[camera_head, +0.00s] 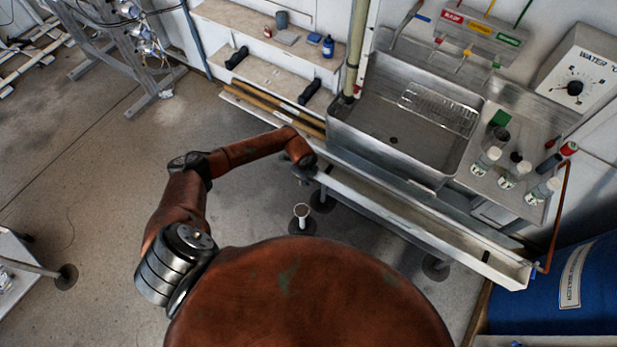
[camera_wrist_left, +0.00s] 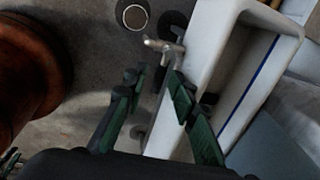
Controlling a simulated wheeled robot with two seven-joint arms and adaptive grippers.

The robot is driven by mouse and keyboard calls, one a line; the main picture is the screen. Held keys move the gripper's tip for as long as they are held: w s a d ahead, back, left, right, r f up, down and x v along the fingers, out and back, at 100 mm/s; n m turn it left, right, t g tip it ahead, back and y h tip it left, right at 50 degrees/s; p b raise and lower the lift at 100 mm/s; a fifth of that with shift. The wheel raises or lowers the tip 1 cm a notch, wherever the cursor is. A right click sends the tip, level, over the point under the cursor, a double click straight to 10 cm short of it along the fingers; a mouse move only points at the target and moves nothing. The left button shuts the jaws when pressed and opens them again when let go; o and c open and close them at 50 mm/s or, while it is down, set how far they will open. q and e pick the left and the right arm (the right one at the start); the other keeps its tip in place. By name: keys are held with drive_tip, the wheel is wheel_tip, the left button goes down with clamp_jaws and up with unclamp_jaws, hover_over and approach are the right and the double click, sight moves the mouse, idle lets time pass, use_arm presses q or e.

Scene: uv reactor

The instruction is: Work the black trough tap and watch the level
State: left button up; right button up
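The long pale trough (camera_head: 420,215) runs below the steel sink in the head view. Its near end, with a blue line (camera_wrist_left: 249,84) along the inner wall, fills the right of the left wrist view (camera_wrist_left: 190,65). In the head view my left wrist (camera_head: 300,155) is at the trough's left end and the fingers are hard to make out.
A white cup-like drain (camera_head: 302,211) stands on the floor near the trough, also in the wrist view (camera_wrist_left: 135,14). The steel sink (camera_head: 385,145), bottles (camera_head: 514,172) and a blue barrel (camera_head: 560,290) lie behind and right. Open floor is at left.

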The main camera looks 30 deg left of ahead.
use_arm(q)
wheel_tip(320, 180, up, 8)
drive_tip(key=s, duration=0.1)
drive_tip(key=shift+s+f, duration=0.25)
drive_tip(key=shift+s, duration=0.05)
idle(0.4)
